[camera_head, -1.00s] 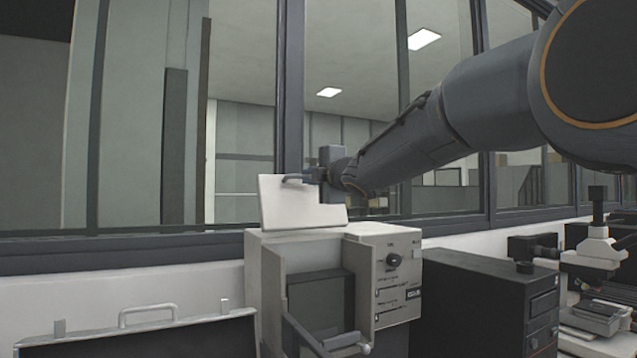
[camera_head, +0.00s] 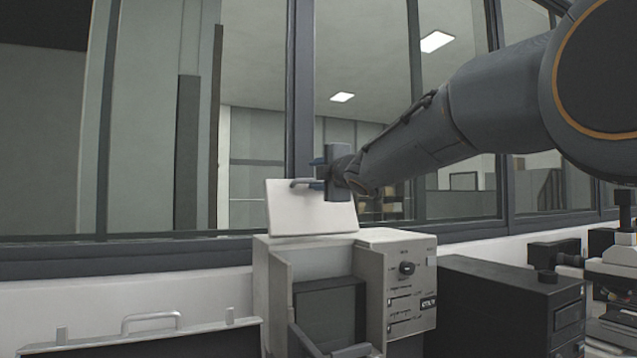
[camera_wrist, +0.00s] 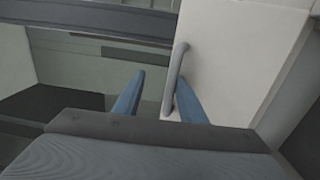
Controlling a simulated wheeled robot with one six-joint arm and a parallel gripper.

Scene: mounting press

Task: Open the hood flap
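The hood flap (camera_head: 318,214) is a pale panel standing raised, near upright, on top of the mounting press (camera_head: 384,244). Its grey bar handle (camera_head: 298,182) is at the flap's upper left. My gripper (camera_head: 317,174) is at the handle with its fingers spread apart. In the wrist view the handle (camera_wrist: 174,78) lies between the two blue fingers (camera_wrist: 158,98), close to the right one and clear of the left one. I cannot tell whether the right finger touches it. The flap (camera_wrist: 232,55) fills the upper right there.
Below the flap, the press has an open front bay (camera_head: 328,308) and a control panel with a knob (camera_head: 407,268). A black box (camera_head: 505,295) stands to its right, then a microscope (camera_head: 615,260). A lidded case (camera_head: 150,335) is at the left. Windows rise behind.

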